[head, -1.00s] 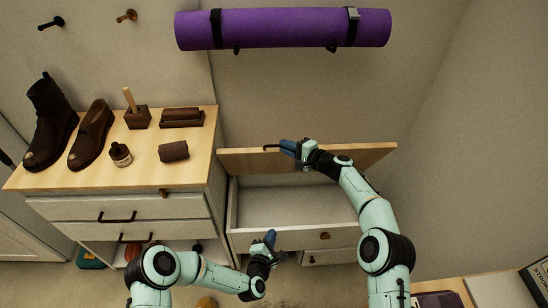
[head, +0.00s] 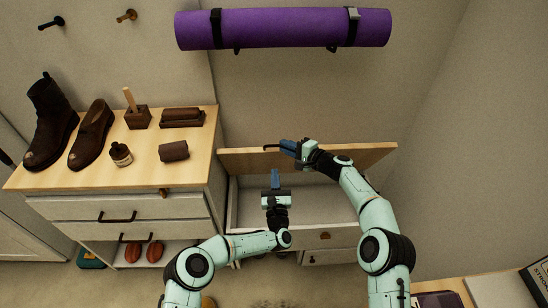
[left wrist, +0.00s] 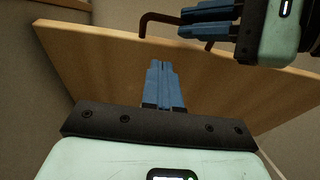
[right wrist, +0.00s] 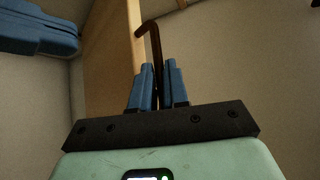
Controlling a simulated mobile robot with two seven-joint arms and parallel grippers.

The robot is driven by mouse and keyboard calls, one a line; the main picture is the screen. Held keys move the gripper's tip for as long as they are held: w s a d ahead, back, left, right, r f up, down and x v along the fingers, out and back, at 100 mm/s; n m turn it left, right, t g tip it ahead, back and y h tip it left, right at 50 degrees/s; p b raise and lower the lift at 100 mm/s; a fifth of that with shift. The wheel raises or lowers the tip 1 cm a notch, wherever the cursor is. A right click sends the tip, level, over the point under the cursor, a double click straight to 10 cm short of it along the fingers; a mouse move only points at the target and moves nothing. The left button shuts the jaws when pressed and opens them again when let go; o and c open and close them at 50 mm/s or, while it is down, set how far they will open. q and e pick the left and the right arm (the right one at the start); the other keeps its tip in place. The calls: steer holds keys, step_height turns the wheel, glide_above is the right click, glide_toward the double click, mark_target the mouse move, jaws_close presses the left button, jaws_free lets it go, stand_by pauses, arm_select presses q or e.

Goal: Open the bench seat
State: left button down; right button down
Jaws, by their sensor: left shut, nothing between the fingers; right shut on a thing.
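The bench seat's wooden lid (head: 366,156) is raised, and the pale inside of the bench box (head: 318,205) shows below it. A dark bar handle (right wrist: 152,36) is on the lid. My right gripper (head: 289,147) is shut on this handle; the grip shows in the right wrist view (right wrist: 157,88). My left gripper (head: 275,180) is shut and empty, in front of the open box and below the handle. In the left wrist view its fingertips (left wrist: 159,70) point at the lid's broad face; whether they touch it I cannot tell.
A cabinet (head: 105,208) with boots, a brush and a bottle on top stands to the left, close to the bench. A purple rolled mat (head: 285,28) hangs on the wall above. A wooden surface (head: 465,290) is at the lower right.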

arm_select(q)
steer(key=w+r, duration=0.4)
steer(key=w, duration=0.1)
steer(key=shift+w+r, duration=0.15)
